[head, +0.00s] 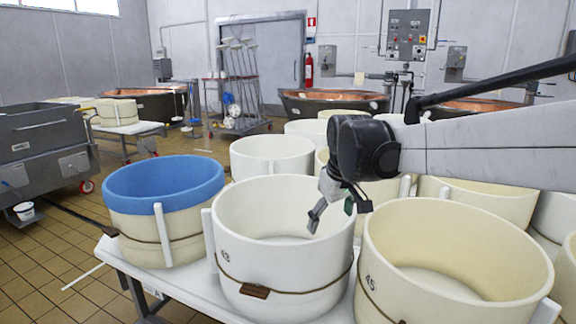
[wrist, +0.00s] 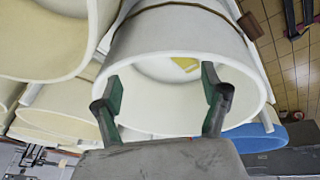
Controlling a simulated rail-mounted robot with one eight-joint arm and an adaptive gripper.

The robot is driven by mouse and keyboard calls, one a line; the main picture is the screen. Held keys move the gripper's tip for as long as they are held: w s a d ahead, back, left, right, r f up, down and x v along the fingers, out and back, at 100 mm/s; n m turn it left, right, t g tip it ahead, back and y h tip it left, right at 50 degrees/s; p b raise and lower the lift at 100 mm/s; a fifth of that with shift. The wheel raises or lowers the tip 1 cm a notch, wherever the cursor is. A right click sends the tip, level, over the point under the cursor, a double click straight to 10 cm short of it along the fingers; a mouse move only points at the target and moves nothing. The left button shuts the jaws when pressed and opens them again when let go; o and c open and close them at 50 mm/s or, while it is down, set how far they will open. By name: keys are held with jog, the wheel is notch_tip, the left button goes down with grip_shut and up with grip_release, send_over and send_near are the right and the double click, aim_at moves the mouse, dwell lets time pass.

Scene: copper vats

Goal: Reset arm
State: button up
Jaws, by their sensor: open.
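My arm comes in from the right in the head view. My gripper (head: 338,212) hangs over the right part of a white round mould (head: 283,270) standing on the table, its fingers pointing down at the open mouth. In the wrist view my gripper (wrist: 160,98) has its two green-padded fingers wide apart, with nothing between them. The same white mould (wrist: 180,30) opens in front of the fingers, with a small yellow patch visible inside. I cannot tell whether the fingertips are inside the rim.
A blue-topped mould (head: 165,185) stands left of the white one and a cream mould (head: 450,260) right. Several more moulds crowd behind. The white table (head: 190,285) has tiled floor (head: 50,265) to its left. Copper vats (head: 335,104) stand farther back.

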jog(key=s+d+f+m+t, duration=0.1)
jog(key=s+d+f+m, duration=0.15)
jog(key=s, duration=0.65)
jog(key=s+d+f+m+t, duration=0.15)
jog(key=s+d, duration=0.25)
jog(key=s, duration=0.5)
jog(key=s+d+f+m+t, duration=0.1)
jog(key=s+d+f+m, duration=0.15)
jog(key=s, duration=0.65)
notch_tip(320, 180, up, 16)
jog(key=p, duration=1.6)
jog(key=shift+d+r+h, duration=0.2)
jog(key=shift+d+h, duration=0.1)
jog(key=shift+d, duration=0.05)
jog(key=shift+s, duration=0.1)
